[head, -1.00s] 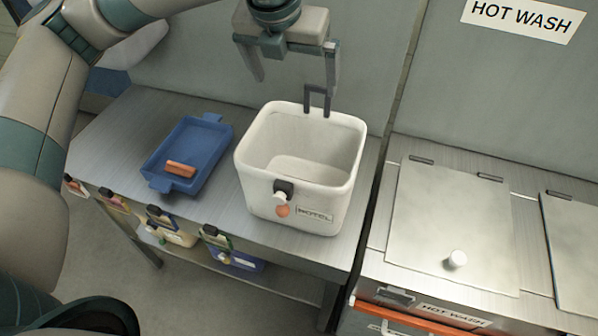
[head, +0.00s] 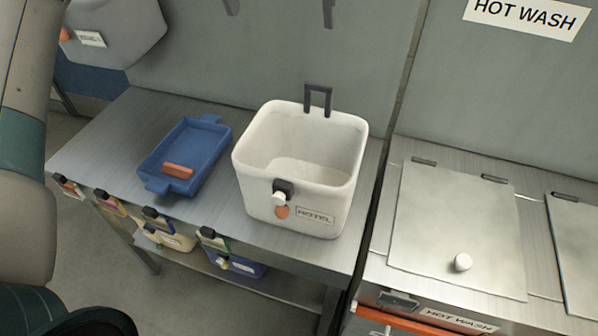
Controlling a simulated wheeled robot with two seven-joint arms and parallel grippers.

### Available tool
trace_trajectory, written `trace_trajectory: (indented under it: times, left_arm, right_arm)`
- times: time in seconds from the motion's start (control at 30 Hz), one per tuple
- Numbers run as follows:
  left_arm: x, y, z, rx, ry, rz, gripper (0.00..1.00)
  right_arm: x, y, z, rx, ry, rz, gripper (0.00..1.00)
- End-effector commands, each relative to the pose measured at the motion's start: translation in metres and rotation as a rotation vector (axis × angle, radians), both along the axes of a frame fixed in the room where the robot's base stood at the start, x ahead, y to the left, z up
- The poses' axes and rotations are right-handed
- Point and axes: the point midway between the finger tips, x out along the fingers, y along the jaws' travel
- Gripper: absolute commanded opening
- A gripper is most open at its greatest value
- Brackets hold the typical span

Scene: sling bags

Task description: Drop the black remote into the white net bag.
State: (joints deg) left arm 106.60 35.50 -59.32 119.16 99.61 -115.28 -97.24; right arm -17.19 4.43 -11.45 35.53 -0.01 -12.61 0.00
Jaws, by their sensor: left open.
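The white bag (head: 255,185) stands open on the metal table, with a "HOTEL" label, an orange dot and a black clip on its front. Its net texture cannot be made out. Its visible inside looks empty, though the near inner wall and part of the floor are hidden. I cannot make out a black remote anywhere. My left gripper (head: 280,8) is above and behind the bag at the top edge. Only its two fingertips show, wide apart with nothing between them. My right gripper is not in view.
A blue tray (head: 208,143) with an orange-brown block (head: 177,169) lies left of the bag. A black upright loop (head: 318,97) stands at its back rim. A grey container (head: 120,35) is at upper left. Metal lids (head: 455,225) are at right.

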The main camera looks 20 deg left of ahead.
Motion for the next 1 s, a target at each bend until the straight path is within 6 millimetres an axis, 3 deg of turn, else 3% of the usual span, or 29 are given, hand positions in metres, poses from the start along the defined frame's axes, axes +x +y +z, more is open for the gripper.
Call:
trace_trajectory:
  times: [0.3,1.0]
  left_arm:
    - [-0.008,0.000,0.019,0.000,0.001,0.000,0.99]
    - [-0.008,0.000,0.020,0.000,0.001,0.000,0.99]
  right_arm:
    - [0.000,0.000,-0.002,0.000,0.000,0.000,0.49]
    - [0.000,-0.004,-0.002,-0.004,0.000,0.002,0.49]
